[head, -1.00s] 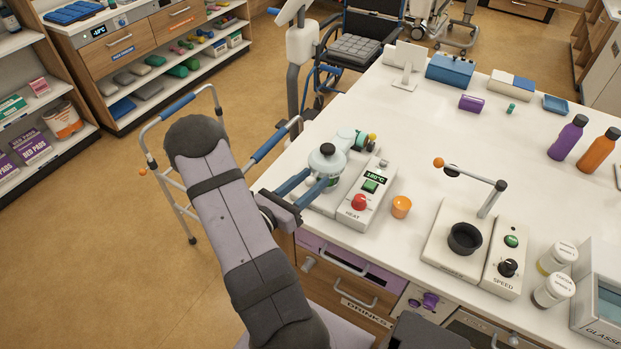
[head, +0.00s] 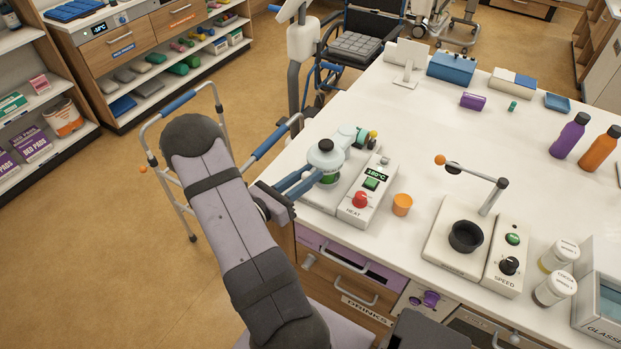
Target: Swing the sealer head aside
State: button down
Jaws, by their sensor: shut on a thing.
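The heat sealer stands at the left edge of the white worktop. Its control box (head: 367,196) has a red HEAT knob and a green display reading 180°C. The pale round sealer head (head: 325,157) with a black knob on top sits over the sealer's left part, on a light green arm (head: 346,136) reaching back to a pivot near an orange-yellow ball. My gripper (head: 317,178) comes in from the left with its blue-grey fingers shut on the sealer head's near side. The head hides most of what is beneath it; a little green shows there.
A small orange cup (head: 402,205) stands right of the control box. A mixer base (head: 464,237) with a black cup and an orange-tipped lever (head: 465,166) is further right. A walker (head: 177,165) stands on the floor at left.

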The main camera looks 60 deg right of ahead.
jog(key=w+g, duration=0.1)
jog(key=w+m+g+b, duration=0.1)
jog(key=w+m+g+y+b, duration=0.1)
jog(key=shift+w+d+f, duration=0.15)
jog(key=shift+w+d, duration=0.1)
jog(key=shift+w, duration=0.1)
jog(key=w+d+m+g+y+b, duration=0.4)
jog(key=w+m+g+b, duration=0.1)
jog(key=w+g+b, duration=0.1)
jog(key=shift+w+r+y+b, duration=0.2)
jog(key=shift+w+y+b, duration=0.2)
jog(key=shift+w+b, duration=0.65)
jog(key=shift+r, duration=0.1)
jog(key=c, duration=1.5)
grip_release()
jog(key=shift+s, duration=0.1)
